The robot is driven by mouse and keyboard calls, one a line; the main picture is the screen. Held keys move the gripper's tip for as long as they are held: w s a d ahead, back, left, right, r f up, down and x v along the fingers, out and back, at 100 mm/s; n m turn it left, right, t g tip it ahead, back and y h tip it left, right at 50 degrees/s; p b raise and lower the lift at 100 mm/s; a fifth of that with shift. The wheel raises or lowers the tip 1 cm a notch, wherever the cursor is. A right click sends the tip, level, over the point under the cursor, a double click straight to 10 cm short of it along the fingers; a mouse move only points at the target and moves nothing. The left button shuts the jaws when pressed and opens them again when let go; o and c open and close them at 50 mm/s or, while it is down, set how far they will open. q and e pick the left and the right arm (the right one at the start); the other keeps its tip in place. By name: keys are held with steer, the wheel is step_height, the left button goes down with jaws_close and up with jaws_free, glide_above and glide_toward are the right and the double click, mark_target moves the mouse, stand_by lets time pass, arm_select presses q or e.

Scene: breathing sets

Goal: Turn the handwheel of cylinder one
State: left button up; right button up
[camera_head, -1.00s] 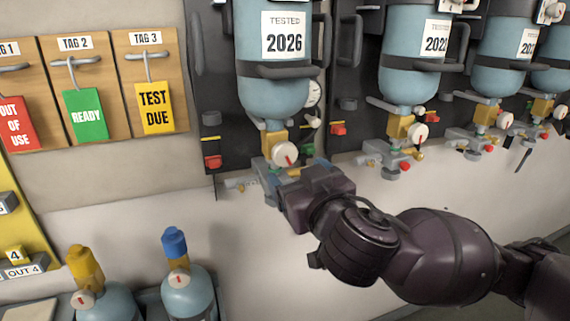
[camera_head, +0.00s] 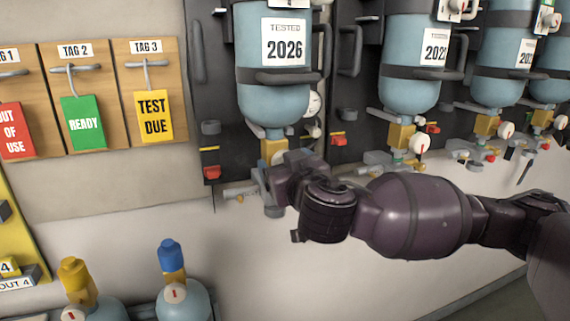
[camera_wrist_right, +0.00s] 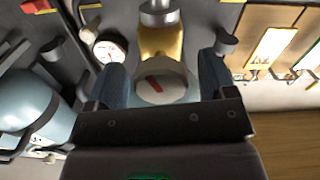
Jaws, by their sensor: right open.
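The large blue cylinder nearest my right gripper (camera_head: 272,100) hangs valve-down and has a "TESTED 2026" label. I cannot read its number clearly. Its brass valve (camera_head: 272,149) shows just above my right gripper (camera_head: 283,172), which hides the handwheel in the head view. In the right wrist view, the round pale handwheel (camera_wrist_right: 163,84) with a red mark sits below the brass valve body (camera_wrist_right: 160,42). My open right fingers stand on either side of it, with a gap visible at least on the right. My left gripper is out of view.
A pressure gauge (camera_wrist_right: 108,50) is close beside the valve. More hanging cylinders (camera_head: 411,70) stand to the right. Tag boards (camera_head: 148,60) hang at left, and small cylinders with a blue cap (camera_head: 170,254) and yellow cap (camera_head: 75,277) stand below.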

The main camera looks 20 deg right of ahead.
steer(key=shift+c, duration=0.7)
steer(key=c, duration=0.8)
steer(key=shift+a, duration=0.55)
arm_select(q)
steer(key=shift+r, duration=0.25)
arm_select(e)
steer(key=shift+a, duration=0.1)
steer(key=shift+d+m+p, duration=0.45)
steer(key=shift+d+m, duration=0.1)
steer(key=shift+m, duration=0.45)
steer(key=shift+r+m+p, duration=0.1)
steer(key=shift+m+p, duration=0.25)
steer(key=shift+m, duration=0.75)
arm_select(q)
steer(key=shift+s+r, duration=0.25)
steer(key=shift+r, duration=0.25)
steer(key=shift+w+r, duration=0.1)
arm_select(e)
steer(key=shift+m, duration=0.3)
